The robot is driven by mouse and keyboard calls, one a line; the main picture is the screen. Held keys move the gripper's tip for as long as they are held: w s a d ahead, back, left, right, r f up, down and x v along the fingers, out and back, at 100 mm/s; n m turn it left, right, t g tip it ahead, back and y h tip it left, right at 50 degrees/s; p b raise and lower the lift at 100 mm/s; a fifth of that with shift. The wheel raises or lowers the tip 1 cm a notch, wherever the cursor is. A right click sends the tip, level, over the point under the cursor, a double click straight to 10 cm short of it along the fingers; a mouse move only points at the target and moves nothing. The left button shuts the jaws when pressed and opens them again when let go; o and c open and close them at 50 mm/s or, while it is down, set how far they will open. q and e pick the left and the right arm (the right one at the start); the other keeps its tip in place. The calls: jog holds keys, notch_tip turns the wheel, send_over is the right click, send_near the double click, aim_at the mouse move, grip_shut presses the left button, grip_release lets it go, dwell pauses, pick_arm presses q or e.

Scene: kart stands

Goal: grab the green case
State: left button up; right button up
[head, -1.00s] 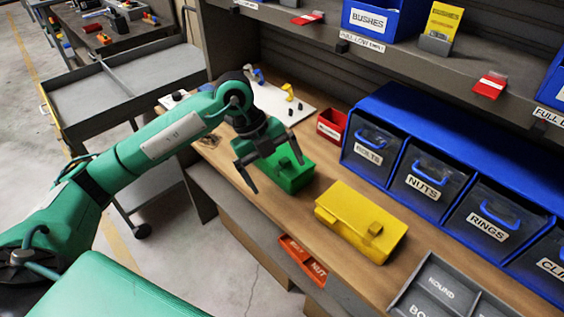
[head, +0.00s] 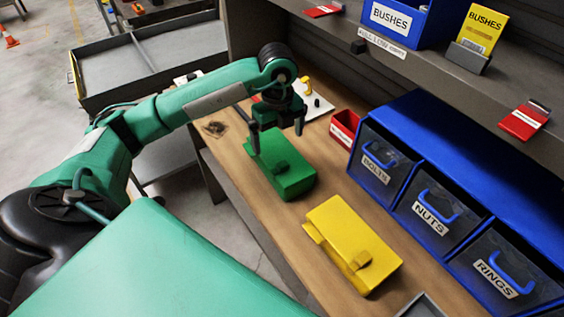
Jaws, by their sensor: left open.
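The green case (head: 289,178) lies on the wooden bench top, between the bench's front edge and the blue drawer unit. My left gripper (head: 276,141) is open, with its fingers pointing down at the far end of the green case. One finger hangs by the case's left side and the other is over its far right side. I cannot tell whether the fingers touch the case. The near part of the case, with its small dark green latch, is uncovered. My right gripper is out of view.
A yellow case (head: 352,243) lies nearer, just right of the green case. A small red bin (head: 344,128) and the blue drawer unit (head: 440,160) stand behind. A shelf (head: 400,62) overhangs the back. A white board (head: 319,106) lies beyond the gripper.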

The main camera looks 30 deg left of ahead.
aim_at(280, 154)
pick_arm(q)
notch_tip(280, 154, down, 4)
jog(key=shift+w+d+r, duration=0.1)
jog(key=shift+w+r, duration=0.05)
jog(key=f, duration=0.1)
jog(key=f+p, duration=0.1)
jog(key=f, duration=0.1)
jog(key=f+p, duration=0.1)
jog(key=shift+s+d+f, duration=0.25)
jog(key=shift+s, duration=0.15)
jog(key=shift+f, duration=0.45)
jog(key=c, duration=1)
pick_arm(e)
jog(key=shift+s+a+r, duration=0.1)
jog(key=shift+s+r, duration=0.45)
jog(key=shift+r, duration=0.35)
pick_arm(q)
jog(key=shift+c, duration=0.2)
